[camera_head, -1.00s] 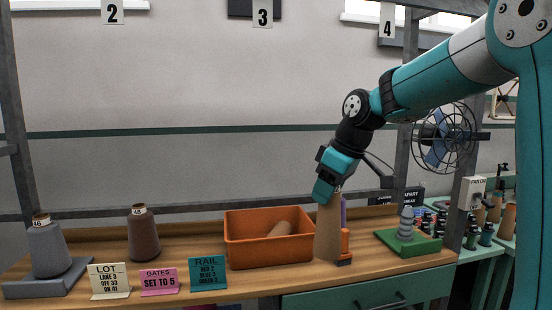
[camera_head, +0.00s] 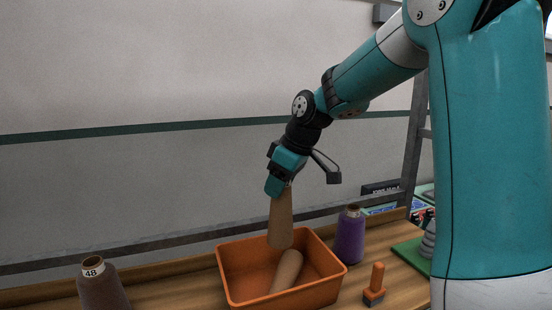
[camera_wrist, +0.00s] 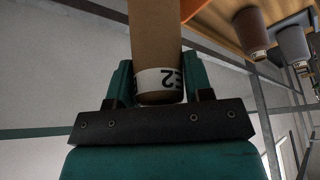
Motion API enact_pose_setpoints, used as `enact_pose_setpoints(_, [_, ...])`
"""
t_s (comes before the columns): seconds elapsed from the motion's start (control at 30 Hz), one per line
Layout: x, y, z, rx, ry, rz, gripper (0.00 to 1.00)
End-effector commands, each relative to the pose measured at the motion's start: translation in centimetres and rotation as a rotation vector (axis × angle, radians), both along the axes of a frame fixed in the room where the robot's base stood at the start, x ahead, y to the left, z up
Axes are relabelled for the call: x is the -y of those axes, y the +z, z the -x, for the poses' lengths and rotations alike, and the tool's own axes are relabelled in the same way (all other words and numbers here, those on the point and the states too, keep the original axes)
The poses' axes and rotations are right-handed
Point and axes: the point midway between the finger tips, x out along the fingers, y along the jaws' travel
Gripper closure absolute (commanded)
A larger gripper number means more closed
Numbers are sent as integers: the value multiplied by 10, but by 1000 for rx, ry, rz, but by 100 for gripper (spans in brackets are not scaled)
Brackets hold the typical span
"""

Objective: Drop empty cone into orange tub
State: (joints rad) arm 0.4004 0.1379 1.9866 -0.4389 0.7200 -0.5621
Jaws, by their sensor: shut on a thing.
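My gripper (camera_head: 277,188) is shut on the narrow top end of a bare tan cone (camera_head: 281,222), which hangs nearly upright with its wide end down. The cone is over the orange tub (camera_head: 232,286), its lower end at about the height of the tub's far rim in the picture; I cannot tell whether it is below the rim. A second tan cone (camera_head: 288,270) lies tilted inside the tub. In the wrist view the held cone (camera_wrist: 158,40) sits between both fingers, with a white printed label band near its gripped end.
A purple yarn cone (camera_head: 350,238) stands just right of the tub. An orange-handled tool (camera_head: 375,284) stands at front right. A brown yarn cone (camera_head: 100,288) labelled 48 stands at left. A green base (camera_head: 410,252) is at the right, partly hidden by my arm.

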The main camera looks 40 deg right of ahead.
Motion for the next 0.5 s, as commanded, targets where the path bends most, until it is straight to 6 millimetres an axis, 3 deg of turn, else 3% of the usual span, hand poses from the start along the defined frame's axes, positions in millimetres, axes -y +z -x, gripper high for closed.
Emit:
enact_pose_setpoints(0.03, [-2, 19, 0, -7, 2, -4, 84])
enact_pose_setpoints(0.07, [-2, 19, -1, -7, 1, -5, 84])
enact_pose_setpoints(0.5, [0, 11, 7, -5, 2, 20, 84])
